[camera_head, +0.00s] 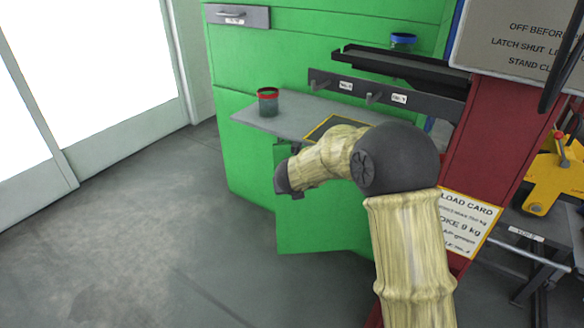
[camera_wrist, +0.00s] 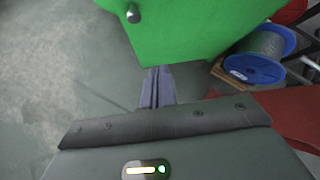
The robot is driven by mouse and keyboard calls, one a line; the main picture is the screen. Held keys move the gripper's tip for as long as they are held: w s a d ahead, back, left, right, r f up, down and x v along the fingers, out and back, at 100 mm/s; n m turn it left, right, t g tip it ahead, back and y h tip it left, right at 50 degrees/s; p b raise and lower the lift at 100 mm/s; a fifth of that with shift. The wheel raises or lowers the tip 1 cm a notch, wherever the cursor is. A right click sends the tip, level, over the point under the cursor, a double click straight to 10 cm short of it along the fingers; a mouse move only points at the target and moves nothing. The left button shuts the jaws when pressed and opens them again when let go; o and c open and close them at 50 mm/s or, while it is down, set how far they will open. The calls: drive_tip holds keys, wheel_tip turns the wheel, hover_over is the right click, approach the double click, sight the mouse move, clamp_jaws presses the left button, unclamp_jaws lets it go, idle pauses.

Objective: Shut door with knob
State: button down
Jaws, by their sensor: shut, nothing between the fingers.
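The green door (camera_head: 325,225) hangs below the grey shelf of the green cabinet and stands ajar, angled out from the cabinet. It also shows in the wrist view (camera_wrist: 200,35). Its dark knob (camera_wrist: 133,14) is at the top left of the panel in the wrist view; I cannot make it out in the head view. My gripper (camera_wrist: 158,72) is shut and empty. Its fingers point at the door's lower edge in the wrist view, with the knob above and left of them. I cannot tell whether they touch the door. In the head view my arm hides part of the door.
The grey shelf (camera_head: 290,116) above the door carries a dark cup with a red rim (camera_head: 268,102). A red post (camera_head: 490,150) stands right of my arm. A blue-flanged spool (camera_wrist: 260,55) sits at the right in the wrist view. The floor at left is clear.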

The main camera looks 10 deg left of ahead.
drive_tip(key=w+d+f+t+h+b, duration=0.2)
drive_tip(key=d+f+t+b, duration=0.1)
drive_tip(key=d+f, duration=0.15)
drive_tip(key=a+t+y+b, duration=0.1)
drive_tip(key=t+y, duration=0.1)
drive_tip(key=a+t+y+b, duration=0.1)
drive_tip(key=a+t+b, duration=0.1)
drive_tip(key=a+t+y+b, duration=0.1)
drive_tip(key=y, duration=0.1)
drive_tip(key=shift+w+a+r+m+t+y+b, duration=0.3)
drive_tip(key=shift+w+r+m+t+b, duration=0.05)
drive_tip(key=shift+w+r+m+t, duration=0.05)
drive_tip(key=shift+w, duration=0.1)
drive_tip(key=b+x, duration=0.4)
drive_tip(key=x, duration=0.9)
drive_tip(key=shift+w, duration=0.4)
drive_tip(key=shift+f, duration=0.1)
